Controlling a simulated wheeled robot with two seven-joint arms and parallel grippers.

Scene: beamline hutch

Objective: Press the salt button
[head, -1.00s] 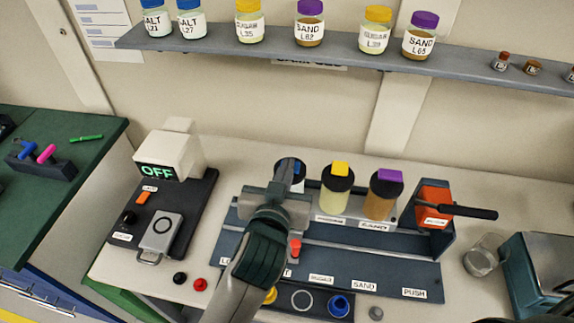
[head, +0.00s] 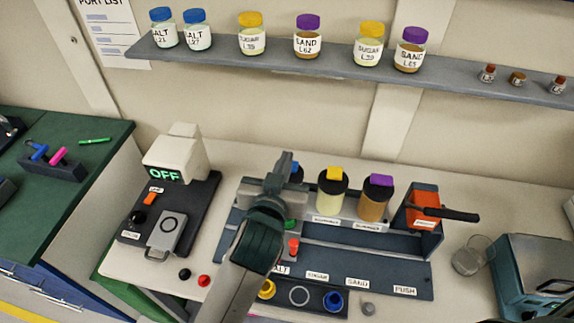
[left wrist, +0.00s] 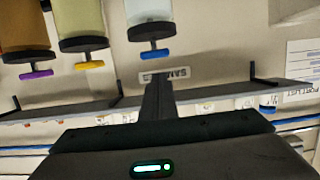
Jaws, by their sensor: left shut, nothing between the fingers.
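My left gripper (head: 282,160) is shut and empty, over the leftmost dispenser at the back of the bench. It hides most of that dispenser; a bit of its blue top (head: 297,172) shows beside the gripper. In the left wrist view, which looks upside down, this clear dispenser with a blue T-shaped top (left wrist: 155,55) hangs beyond my shut fingers (left wrist: 157,82). A gap shows between the fingertips and the blue top in that picture; I cannot tell the true distance. A SALT label (head: 282,270) sits on the front strip below.
Beside it stand the yellow-topped (head: 331,195) and purple-topped (head: 374,200) dispensers, then an orange block with a black lever (head: 423,208). A glass jar (head: 472,256) is at right. A shelf (head: 290,72) holds several jars above.

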